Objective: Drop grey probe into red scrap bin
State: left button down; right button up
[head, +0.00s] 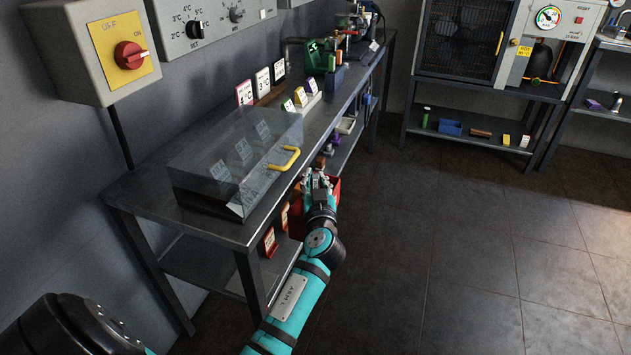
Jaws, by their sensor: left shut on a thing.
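My left gripper (318,180) is at the front edge of the long metal bench, just right of the glass-lidded box. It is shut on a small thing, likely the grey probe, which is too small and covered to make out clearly. The red scrap bin (335,188) shows partly behind and below the gripper, beside the bench's front edge. My wrist and forearm hide much of the bin, and I cannot see into it. I cannot tell the exact height of the gripper over the bin. My right gripper is not in view.
The glass-lidded box (235,160) with a yellow handle (285,159) stands on the bench (150,193), close left of my gripper. Label cards and small coloured items stand further back. A lower shelf (190,262) holds small items. Open tiled floor (470,250) lies to the right.

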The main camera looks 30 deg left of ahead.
pick_arm(q)
jog(key=shift+f+b, duration=0.35)
jog(key=shift+f, duration=0.05)
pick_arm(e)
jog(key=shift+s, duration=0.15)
pick_arm(q)
jog(key=c, duration=1.7)
grip_release()
jog(key=o, duration=0.4)
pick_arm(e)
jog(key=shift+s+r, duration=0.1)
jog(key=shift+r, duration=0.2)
pick_arm(q)
jog(key=shift+r, duration=0.15)
